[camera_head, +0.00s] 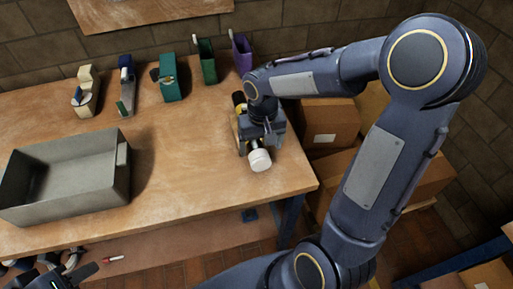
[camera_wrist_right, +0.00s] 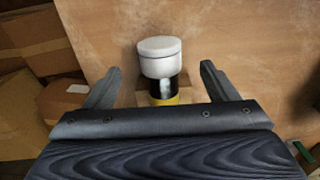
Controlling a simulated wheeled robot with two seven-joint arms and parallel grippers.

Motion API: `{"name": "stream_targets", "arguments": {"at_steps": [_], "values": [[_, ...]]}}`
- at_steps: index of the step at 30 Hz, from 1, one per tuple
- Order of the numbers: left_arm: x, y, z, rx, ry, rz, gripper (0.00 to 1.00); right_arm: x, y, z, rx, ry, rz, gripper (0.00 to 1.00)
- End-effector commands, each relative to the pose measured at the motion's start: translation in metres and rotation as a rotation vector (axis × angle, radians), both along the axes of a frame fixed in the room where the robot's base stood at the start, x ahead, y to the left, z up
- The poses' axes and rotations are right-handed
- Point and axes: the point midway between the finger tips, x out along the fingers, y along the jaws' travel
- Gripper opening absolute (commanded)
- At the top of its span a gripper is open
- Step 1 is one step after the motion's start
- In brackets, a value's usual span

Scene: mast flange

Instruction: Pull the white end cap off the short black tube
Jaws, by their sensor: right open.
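The white end cap (camera_wrist_right: 160,58) sits on the end of the short black tube (camera_wrist_right: 153,84), with a yellow part (camera_wrist_right: 163,101) behind it. In the head view the cap (camera_head: 260,160) points toward the table's front edge, and the tube is mostly hidden under my right gripper (camera_head: 259,141). In the right wrist view my right gripper (camera_wrist_right: 161,70) is open, with one finger on each side of the cap and tube and a gap on both sides. Part of my left gripper (camera_head: 72,277) shows at the bottom left corner, away from the table; its jaws are unclear.
A grey metal bin (camera_head: 65,204) stands on the left of the wooden table (camera_head: 190,190). Several small coloured holders, including a teal one (camera_head: 169,80) and a purple one (camera_head: 242,52), line the back. Cardboard boxes (camera_head: 328,122) are at the right. The table's middle is clear.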

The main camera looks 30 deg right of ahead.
Motion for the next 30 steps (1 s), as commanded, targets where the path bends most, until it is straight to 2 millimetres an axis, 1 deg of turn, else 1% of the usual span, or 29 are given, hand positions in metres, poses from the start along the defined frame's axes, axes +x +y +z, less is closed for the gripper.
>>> {"name": "stream_targets", "arguments": {"at_steps": [9, 12, 18, 25, 26, 30], "values": [[0.000, 0.000, -0.001, 0.000, 0.000, 0.000, 0.36, -0.002, 0.001, -0.047, 0.002, 0.006, 0.000, 0.80], [0.000, 0.000, -0.001, 0.000, 0.000, 0.000, 0.36, -0.001, 0.001, -0.059, 0.001, 0.005, 0.002, 0.80], [0.000, 0.000, -0.001, 0.000, 0.000, 0.000, 0.36, -0.001, 0.001, -0.070, 0.002, 0.001, 0.001, 0.80], [0.000, 0.000, -0.001, 0.000, 0.000, 0.000, 0.36, -0.001, 0.001, -0.071, 0.002, 0.000, 0.001, 0.80], [0.000, 0.000, -0.001, 0.000, 0.000, 0.000, 0.36, -0.001, 0.001, -0.071, 0.002, 0.000, 0.001, 0.78], [0.000, 0.000, -0.001, 0.000, 0.000, 0.000, 0.36, -0.001, 0.001, -0.071, 0.002, 0.000, 0.001, 0.60]]}}
